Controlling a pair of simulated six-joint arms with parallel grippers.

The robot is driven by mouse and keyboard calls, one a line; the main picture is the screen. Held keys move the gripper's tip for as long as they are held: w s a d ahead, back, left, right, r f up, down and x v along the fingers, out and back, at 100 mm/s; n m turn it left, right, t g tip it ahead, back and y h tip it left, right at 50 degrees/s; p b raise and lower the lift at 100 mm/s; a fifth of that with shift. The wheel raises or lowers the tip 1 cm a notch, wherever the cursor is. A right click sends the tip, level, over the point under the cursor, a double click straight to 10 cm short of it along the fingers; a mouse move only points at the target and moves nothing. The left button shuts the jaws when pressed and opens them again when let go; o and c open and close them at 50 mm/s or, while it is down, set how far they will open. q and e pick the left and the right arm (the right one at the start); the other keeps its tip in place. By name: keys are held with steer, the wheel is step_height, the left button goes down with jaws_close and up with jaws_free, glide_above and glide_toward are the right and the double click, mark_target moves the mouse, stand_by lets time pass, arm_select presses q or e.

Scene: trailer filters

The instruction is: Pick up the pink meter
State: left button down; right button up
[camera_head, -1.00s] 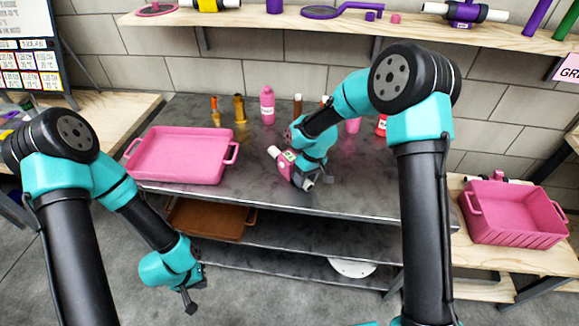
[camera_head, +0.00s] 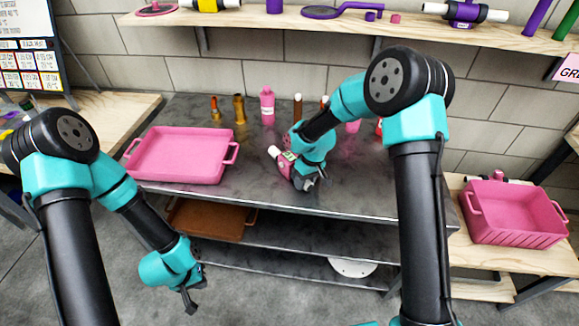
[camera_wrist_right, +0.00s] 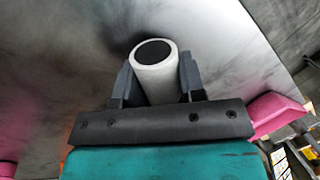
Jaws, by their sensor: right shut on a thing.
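The pink meter (camera_head: 284,160) is on or just above the dark metal table, right of the large pink tray. It has a white pipe end and a small greenish display, and its near part is largely covered by my right gripper (camera_head: 308,181). In the right wrist view, the meter's white hollow pipe end (camera_wrist_right: 156,76) sits between the two dark fingers of my right gripper (camera_wrist_right: 158,84), which is shut on it. My left gripper (camera_head: 190,303) hangs low in front of the table, away from the meter. Its jaw gap is too small to read.
The pink tray (camera_head: 150,178) is on the table's left. A pink bottle (camera_head: 267,106), orange and brass items (camera_head: 239,110) stand at the back. A brown tray (camera_head: 205,222) is on the shelf below. A pink crate (camera_head: 512,232) stands on the right bench.

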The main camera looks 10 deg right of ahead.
mark_target(289, 165)
steer(key=shift+c, duration=1.1)
steer(key=shift+r, duration=0.1)
steer(key=shift+r, duration=0.65)
step_height(289, 165, up, 2)
steer(key=s+a, duration=0.1)
steer(key=s, duration=0.4)
steer(key=s+a+r, duration=0.1)
steer(key=s, duration=0.4)
steer(key=s+a, duration=0.1)
steer(key=s, duration=0.4)
steer(key=shift+s+a+r, duration=0.25)
steer(key=shift+s+a, duration=0.05)
steer(key=shift+a, duration=0.05)
steer(key=shift+w, duration=0.2)
steer(key=shift+w+d, duration=0.6)
steer(key=shift+w, duration=1.95)
steer(key=shift+w+d, duration=0.65)
steer(key=shift+w, duration=1.9)
steer(key=shift+w+d, duration=0.6)
steer(key=shift+w, duration=1.95)
